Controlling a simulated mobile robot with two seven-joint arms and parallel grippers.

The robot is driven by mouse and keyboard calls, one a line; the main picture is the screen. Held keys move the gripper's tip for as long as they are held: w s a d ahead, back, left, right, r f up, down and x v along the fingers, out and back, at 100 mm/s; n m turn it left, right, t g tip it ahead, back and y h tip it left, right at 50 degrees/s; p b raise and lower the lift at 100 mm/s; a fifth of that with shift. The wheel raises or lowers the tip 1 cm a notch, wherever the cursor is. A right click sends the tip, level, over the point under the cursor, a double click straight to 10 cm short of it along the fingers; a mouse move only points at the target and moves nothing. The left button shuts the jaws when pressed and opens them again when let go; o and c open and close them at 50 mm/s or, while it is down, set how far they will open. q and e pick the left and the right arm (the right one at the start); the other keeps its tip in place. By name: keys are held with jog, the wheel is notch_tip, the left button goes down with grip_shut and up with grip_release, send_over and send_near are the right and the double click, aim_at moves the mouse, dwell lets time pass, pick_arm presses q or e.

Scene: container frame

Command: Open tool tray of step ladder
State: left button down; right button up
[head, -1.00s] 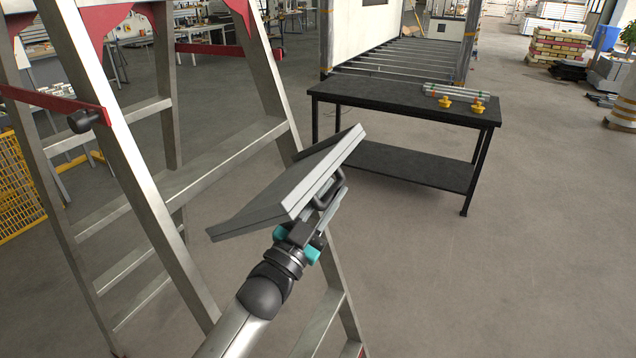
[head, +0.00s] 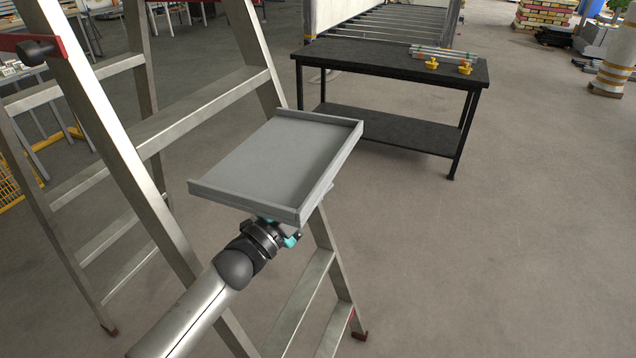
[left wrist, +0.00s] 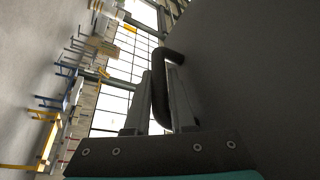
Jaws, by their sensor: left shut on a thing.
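The step ladder (head: 168,122) stands at the left, its metal rails and steps spread apart. Its grey tool tray (head: 270,150) sticks out in front of the right rail. The tray lies nearly level, with its inside and raised rims facing up; it is empty. My left gripper (head: 280,232) is below the tray's front edge, its fingers mostly hidden there. In the left wrist view, the two fingers (left wrist: 160,75) are shut on the black tray handle (left wrist: 160,98), with the dark tray surface (left wrist: 240,70) beside them. My right gripper is not in view.
A black table (head: 390,66) with a lower shelf stands behind the tray, carrying metal tubes and yellow knobs (head: 465,69). A red ladder brace with a black knob (head: 38,48) is at upper left. The floor (head: 500,260) at right is clear.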

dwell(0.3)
pick_arm(q)
jog(key=c, duration=1)
grip_release()
jog(key=shift+c, duration=0.2)
jog(key=v, duration=0.7)
jog(key=shift+s+a, duration=0.15)
jog(key=shift+s, duration=0.05)
